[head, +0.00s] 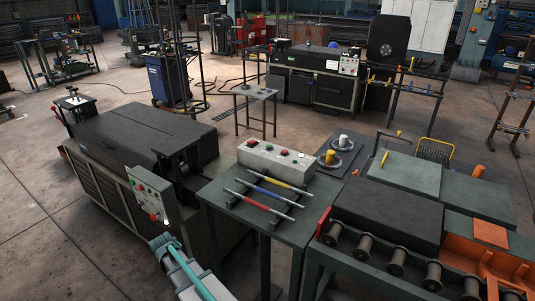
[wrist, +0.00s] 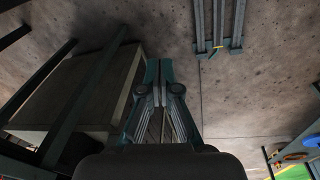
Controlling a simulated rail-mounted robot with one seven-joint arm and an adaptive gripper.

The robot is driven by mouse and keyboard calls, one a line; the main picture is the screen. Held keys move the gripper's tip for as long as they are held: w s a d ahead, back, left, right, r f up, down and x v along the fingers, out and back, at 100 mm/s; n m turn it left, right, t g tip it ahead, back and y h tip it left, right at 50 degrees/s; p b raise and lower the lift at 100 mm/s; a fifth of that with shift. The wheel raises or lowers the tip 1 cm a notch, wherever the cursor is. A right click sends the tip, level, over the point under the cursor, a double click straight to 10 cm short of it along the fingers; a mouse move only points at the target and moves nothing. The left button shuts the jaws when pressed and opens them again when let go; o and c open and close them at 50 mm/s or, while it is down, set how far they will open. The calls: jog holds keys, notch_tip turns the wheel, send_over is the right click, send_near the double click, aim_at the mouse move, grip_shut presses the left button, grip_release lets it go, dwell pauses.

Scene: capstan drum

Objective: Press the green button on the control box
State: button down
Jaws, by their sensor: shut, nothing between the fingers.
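A pale grey control box (head: 275,163) with a row of coloured buttons lies on the dark green table (head: 235,205) in the middle of the head view. The buttons are small; red and green show among them, but their exact order is hard to tell. My gripper (wrist: 160,72) shows in the wrist view with its two teal fingers together and nothing between them. It points at bare floor, and the control box is not in that view. A teal and grey part of my arm shows at the bottom of the head view, left of the table and apart from the box.
Red, blue and yellow-marked rods (head: 262,192) lie in front of the box. A large dark machine (head: 140,135) stands left, carrying a separate button panel (head: 150,197). A bench with dark spools (head: 397,260) stands right. The wrist view shows a block-shaped structure (wrist: 75,90) at left.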

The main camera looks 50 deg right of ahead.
jog(key=w+d+r+h, duration=0.1)
jog(key=w+d+r, duration=0.4)
jog(key=d, duration=0.6)
jog(key=w+d+r+m+t+h, duration=0.1)
jog(key=w+d+r, duration=0.4)
jog(key=d, duration=0.6)
jog(key=w+d+r+m+t+h, duration=0.1)
jog(key=w+d+r, duration=0.4)
jog(key=d, duration=0.6)
jog(key=shift+w+r+h, duration=0.15)
jog(key=shift+r+h, duration=0.15)
jog(key=shift+r, duration=0.05)
jog(key=d+r+m+h, duration=0.1)
jog(key=d+r, duration=0.4)
jog(key=d, duration=0.5)
jog(key=d+r+h, duration=0.1)
jog(key=d+r, duration=0.3)
jog(key=d, duration=0.5)
notch_tip(320, 180, up, 9)
jog(key=m+h, duration=0.1)
jog(key=h, duration=0.1)
send_over(269, 146)
jog(key=shift+a+r, duration=0.1)
jog(key=shift+f+b, duration=1.6)
jog(key=shift+f, duration=2.85)
jog(key=shift+f, duration=0.1)
jog(key=shift+f, duration=0.35)
